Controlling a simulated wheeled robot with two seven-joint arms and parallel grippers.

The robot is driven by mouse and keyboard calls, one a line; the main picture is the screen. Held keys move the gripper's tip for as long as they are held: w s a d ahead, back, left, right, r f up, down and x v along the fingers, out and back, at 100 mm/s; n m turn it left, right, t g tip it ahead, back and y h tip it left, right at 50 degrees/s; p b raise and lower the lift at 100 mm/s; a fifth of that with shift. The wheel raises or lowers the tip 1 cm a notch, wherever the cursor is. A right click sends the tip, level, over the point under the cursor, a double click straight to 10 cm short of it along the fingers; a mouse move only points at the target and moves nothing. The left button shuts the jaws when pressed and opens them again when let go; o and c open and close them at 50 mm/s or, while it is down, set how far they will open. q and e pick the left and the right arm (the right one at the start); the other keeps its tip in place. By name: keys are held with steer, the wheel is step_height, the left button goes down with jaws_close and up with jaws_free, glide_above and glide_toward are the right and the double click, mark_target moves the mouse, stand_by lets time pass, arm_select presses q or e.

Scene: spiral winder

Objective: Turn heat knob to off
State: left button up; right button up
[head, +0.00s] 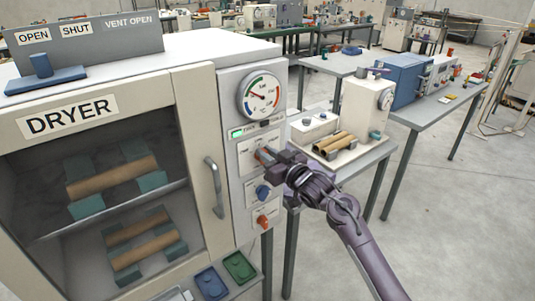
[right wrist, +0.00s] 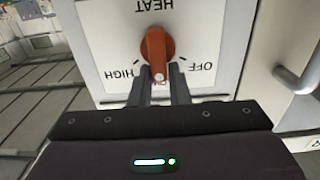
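The heat knob (right wrist: 157,48) is orange-red with a white-tipped pointer, on a white label plate (right wrist: 205,45) on the dryer's control panel. In the right wrist view the plate appears upside down, with HIGH on the left, OFF on the right and HEAT at the top. The pointer stands between HIGH and OFF, at neither word. My right gripper (right wrist: 161,77) has its two dark fingers on either side of the knob's pointer end, close against it. In the head view my right gripper (head: 270,157) covers part of the knob. My left gripper is not in view.
The dryer (head: 115,62) has a door handle (head: 213,187) left of the panel. A gauge (head: 260,95) sits above the heat knob; a blue knob (head: 262,191) and an orange knob (head: 262,221) sit below. A table with rolls (head: 335,143) stands to the right.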

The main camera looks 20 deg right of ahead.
jaws_close()
steer(key=shift+f+n, duration=0.1)
steer(key=shift+n, duration=0.2)
steer(key=shift+s+a+f+n+b, duration=0.1)
steer(key=shift+a+f+n+b, duration=0.15)
steer(key=shift+n+b, duration=1.35)
steer(key=shift+s+a+f+n+b, duration=0.1)
steer(key=shift+a+n+b, duration=0.2)
steer(key=shift+n+b, duration=1.35)
steer(key=shift+s+a+f+n+b, duration=0.2)
steer(key=shift+n+b, duration=0.5)
steer(key=shift+n, duration=1.75)
steer(key=shift+w+a, duration=0.1)
steer(key=shift+a, duration=0.05)
steer(key=o, duration=0.5)
jaws_free()
